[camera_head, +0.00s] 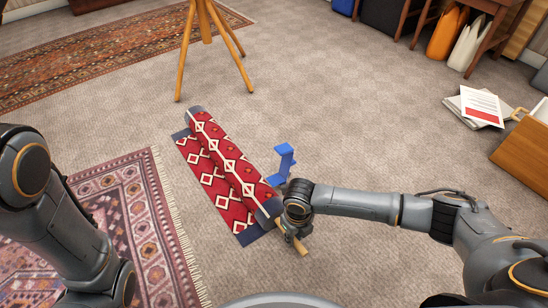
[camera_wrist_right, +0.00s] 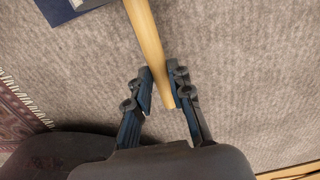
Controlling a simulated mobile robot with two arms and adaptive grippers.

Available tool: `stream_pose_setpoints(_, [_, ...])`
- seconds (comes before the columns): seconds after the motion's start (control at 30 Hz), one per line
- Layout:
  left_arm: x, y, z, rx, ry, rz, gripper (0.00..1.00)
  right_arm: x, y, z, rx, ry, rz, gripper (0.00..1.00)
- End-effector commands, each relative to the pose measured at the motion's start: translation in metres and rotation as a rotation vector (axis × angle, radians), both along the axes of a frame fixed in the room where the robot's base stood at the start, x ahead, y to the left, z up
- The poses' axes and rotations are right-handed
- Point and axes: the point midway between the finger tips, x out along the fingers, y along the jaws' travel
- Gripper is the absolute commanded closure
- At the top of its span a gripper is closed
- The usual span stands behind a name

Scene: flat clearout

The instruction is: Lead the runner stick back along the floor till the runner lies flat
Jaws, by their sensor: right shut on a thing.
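The runner (camera_head: 207,172) is red with cream diamonds and dark ends. A strip of it lies flat on the left, and the rest forms a long roll (camera_head: 231,160) along its right side. The wooden runner stick (camera_head: 302,247) pokes out of the near end of the roll; its middle is hidden inside. My right gripper (camera_head: 294,231) is at that near end, shut on the stick. In the right wrist view the stick (camera_wrist_right: 148,40) runs between the fingers (camera_wrist_right: 164,88), and a dark runner corner (camera_wrist_right: 66,8) shows. My left gripper is out of view.
A blue stepped object (camera_head: 284,160) stands close to the roll's right side. A wooden tripod stand (camera_head: 208,45) is beyond the runner's far end. A fringed patterned rug (camera_head: 135,190) lies to the left. Carpet is open to the right, up to papers (camera_head: 478,106) and a wooden box (camera_head: 525,150).

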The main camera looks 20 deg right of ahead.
Motion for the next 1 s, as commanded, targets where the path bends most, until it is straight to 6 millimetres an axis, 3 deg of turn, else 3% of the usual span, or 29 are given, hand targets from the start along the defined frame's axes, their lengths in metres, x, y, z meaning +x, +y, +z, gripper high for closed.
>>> stream_pose_setpoints(0.1, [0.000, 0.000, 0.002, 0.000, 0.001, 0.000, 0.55, 0.004, -0.008, 0.001, -0.004, -0.003, -0.002, 1.00])
stream_pose_setpoints(0.53, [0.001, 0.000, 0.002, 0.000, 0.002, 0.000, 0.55, 0.005, -0.012, 0.001, 0.000, -0.002, -0.002, 1.00])
stream_pose_setpoints(1.0, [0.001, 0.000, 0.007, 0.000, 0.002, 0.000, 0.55, 0.021, -0.057, 0.000, -0.005, -0.002, -0.002, 1.00])
